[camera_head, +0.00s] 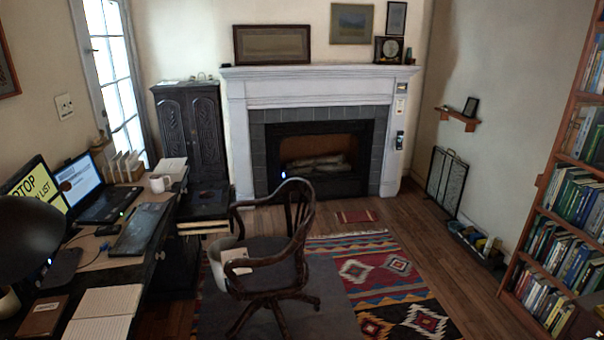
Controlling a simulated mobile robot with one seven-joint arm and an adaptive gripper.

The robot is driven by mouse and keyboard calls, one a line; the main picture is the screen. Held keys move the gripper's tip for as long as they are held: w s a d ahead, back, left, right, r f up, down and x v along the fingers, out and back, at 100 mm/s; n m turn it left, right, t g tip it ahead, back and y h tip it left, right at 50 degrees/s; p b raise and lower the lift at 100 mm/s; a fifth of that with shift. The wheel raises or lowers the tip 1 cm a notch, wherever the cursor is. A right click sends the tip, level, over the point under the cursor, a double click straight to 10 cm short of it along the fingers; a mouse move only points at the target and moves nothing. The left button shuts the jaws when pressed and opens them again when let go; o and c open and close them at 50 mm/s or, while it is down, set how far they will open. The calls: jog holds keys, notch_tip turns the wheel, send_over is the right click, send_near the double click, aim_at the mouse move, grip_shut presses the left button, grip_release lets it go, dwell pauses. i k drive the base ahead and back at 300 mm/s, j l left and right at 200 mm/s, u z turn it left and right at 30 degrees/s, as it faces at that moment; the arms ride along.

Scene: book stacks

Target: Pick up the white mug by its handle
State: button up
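A small white mug (157,183) stands upright on the dark desk at the left, near the desk's far end, beside a stack of papers. Its handle is too small to make out clearly. My gripper is not in view.
The desk (145,262) also holds a laptop (100,205), a tablet-like slab (140,229), notebooks (105,300) and a dark lamp (28,240). A wooden swivel chair (275,262) stands close to the desk. A patterned rug (380,272) and open floor lie to the right, before a bookcase (540,200).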

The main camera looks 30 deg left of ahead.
aim_at(157, 181)
jog(key=u, duration=2.05)
jog(key=i+l+z, duration=0.6)
jog(key=z, duration=0.25)
jog(key=i+l+z, duration=0.2)
jog(key=i+z, duration=0.25)
jog(key=i+l+z, duration=0.3)
jog(key=i, duration=0.15)
jog(key=i+z, duration=0.35)
jog(key=i+l+u, duration=0.1)
jog(key=i+u, duration=0.15)
jog(key=i, duration=1)
jog(key=i+l+u, duration=0.15)
jog(key=i+u, duration=0.2)
jog(key=i, duration=0.8)
jog(key=i+u, duration=0.35)
jog(key=i, duration=0.2)
jog(key=i+u, duration=0.35)
jog(key=i, duration=0.15)
